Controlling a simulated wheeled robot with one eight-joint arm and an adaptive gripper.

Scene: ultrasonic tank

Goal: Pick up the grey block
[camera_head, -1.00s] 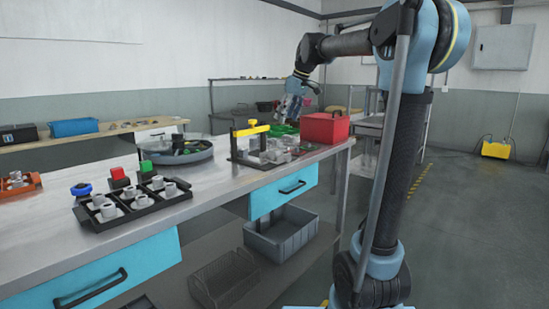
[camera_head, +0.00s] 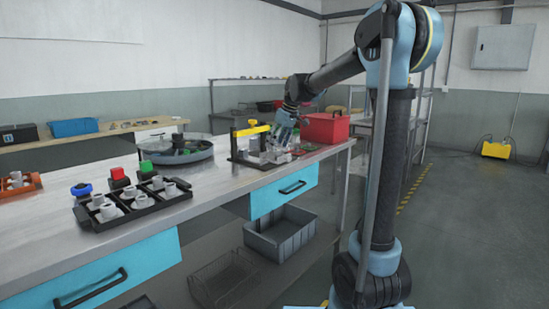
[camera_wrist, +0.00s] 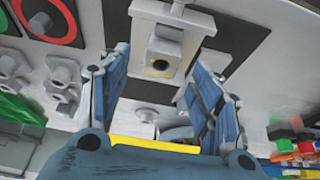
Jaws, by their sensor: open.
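A grey block (camera_wrist: 168,48) with a round hole shows in the wrist view, on a dark pad at the top middle. My gripper (camera_wrist: 158,70) is open, with one blue finger on each side of the view. The block lies beyond and between the fingertips, and I see no contact. In the head view my gripper (camera_head: 283,136) is low over the grey parts beside the yellow-topped fixture (camera_head: 252,130). There the grey block cannot be told apart from the other grey parts.
A red box (camera_head: 325,127) stands close right of my gripper. A round tray (camera_head: 178,152) and a black tray of grey parts (camera_head: 130,205) are further left. In the wrist view, grey fittings (camera_wrist: 60,85) lie left of the fingers.

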